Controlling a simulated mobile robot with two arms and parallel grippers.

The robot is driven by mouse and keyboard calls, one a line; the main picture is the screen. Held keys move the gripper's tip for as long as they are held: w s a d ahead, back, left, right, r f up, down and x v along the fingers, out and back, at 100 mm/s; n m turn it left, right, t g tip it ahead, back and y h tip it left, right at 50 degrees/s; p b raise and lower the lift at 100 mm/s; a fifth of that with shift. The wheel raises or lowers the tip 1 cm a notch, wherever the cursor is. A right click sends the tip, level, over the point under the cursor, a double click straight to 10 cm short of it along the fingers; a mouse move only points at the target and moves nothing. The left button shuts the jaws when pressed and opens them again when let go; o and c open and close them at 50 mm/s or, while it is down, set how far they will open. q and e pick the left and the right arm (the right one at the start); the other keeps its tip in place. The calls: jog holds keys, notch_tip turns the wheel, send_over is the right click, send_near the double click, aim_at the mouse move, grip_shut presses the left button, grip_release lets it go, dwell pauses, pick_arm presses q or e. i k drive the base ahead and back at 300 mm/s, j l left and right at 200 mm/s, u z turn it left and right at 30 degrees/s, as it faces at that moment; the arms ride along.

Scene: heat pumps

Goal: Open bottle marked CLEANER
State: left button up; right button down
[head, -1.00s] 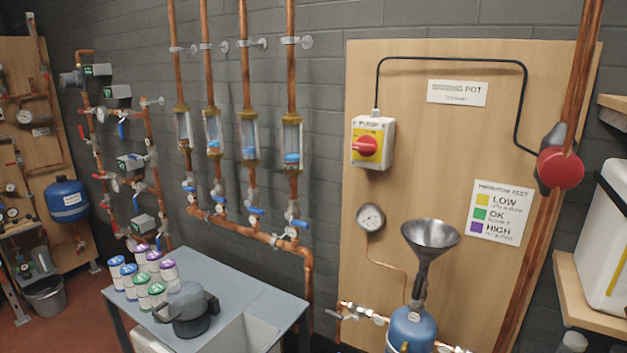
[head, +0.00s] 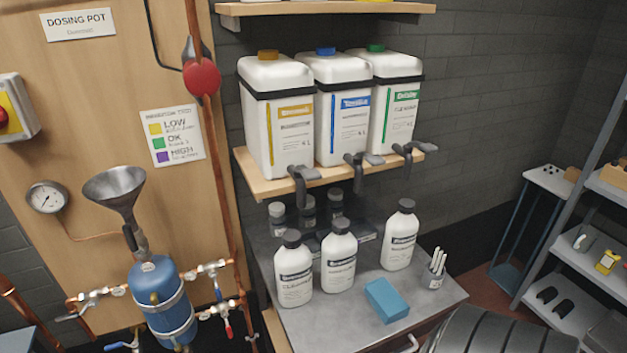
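Three white bottles with dark caps stand upright on a grey worktop (head: 345,315). The front left bottle (head: 295,272) has a label that seems to read CLEANER, but the text is blurred. The middle bottle (head: 339,258) stands close beside it, its lettering unclear. The right bottle (head: 400,236) stands farther back, its label also not readable. The caps look seated on all three. Neither of my grippers shows in the head view.
A shelf (head: 265,187) above holds three large containers with yellow (head: 282,120), blue (head: 343,110) and green (head: 395,105) labels, with taps hanging below its edge. A blue block (head: 387,300) and a cup of white sticks (head: 434,272) sit at the worktop's right front.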

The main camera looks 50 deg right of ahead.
aim_at(293, 266)
jog(key=z, duration=1.3)
jog(key=k+l, duration=0.3)
jog(key=k, duration=0.15)
